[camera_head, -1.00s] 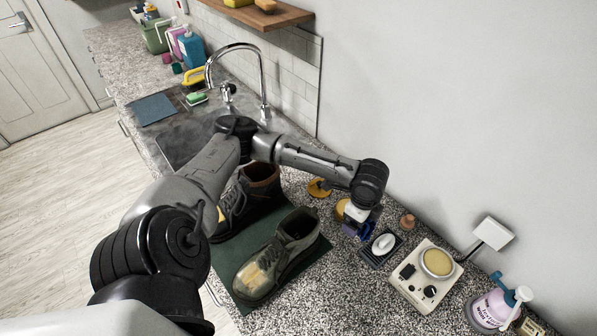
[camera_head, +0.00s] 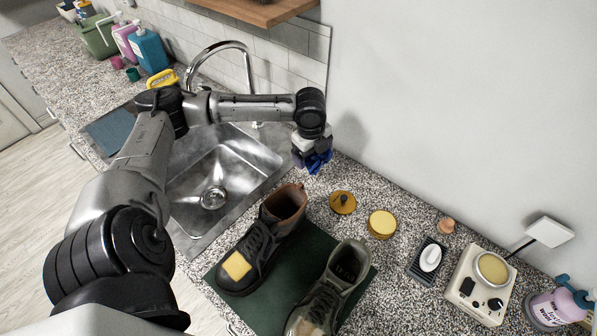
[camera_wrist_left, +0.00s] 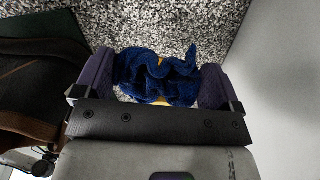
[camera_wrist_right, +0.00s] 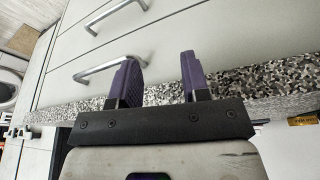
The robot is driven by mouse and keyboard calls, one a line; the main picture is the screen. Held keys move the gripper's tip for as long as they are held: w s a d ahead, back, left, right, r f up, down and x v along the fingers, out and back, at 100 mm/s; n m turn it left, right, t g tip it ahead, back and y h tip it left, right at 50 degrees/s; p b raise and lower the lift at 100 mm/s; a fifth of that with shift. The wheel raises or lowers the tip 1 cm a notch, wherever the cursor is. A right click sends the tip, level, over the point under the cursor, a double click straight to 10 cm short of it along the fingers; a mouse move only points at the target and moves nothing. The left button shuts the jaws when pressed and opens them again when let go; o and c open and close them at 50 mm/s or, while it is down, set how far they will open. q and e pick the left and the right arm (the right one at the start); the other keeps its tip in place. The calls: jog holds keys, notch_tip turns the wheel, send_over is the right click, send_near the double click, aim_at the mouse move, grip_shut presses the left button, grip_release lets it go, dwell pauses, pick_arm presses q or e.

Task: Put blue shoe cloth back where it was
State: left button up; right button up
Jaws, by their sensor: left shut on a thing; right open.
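The blue shoe cloth (camera_wrist_left: 158,78) is crumpled between the two purple fingers of my left gripper in the left wrist view. In the head view my left gripper (camera_head: 312,160) holds the cloth (camera_head: 318,162) above the speckled counter, between the sink and the wall, behind the shoes. A bit of yellow shows around the cloth in the left wrist view; what it belongs to is unclear. My right gripper (camera_wrist_right: 163,82) is open and empty in the right wrist view, in front of the drawer fronts and counter edge.
A pair of shoes (camera_head: 262,240) stands on a green mat (camera_head: 222,284), a yellow patch on the left one. Round tins (camera_head: 382,224), a brush on a dark tray (camera_head: 416,270) and a cream device (camera_head: 462,290) stand to the right. The steel sink (camera_head: 240,158) is left.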

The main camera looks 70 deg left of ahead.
pick_arm(q)
jog(key=shift+s+a, duration=0.1)
jog(key=shift+a, duration=0.05)
jog(key=p, duration=0.2)
send_over(311, 179)
notch_tip(311, 179, down, 8)
jog(key=shift+s+r, duration=0.15)
jog(key=shift+r, duration=0.1)
jog(key=shift+f+p, duration=0.55)
jog(key=shift+f, duration=0.55)
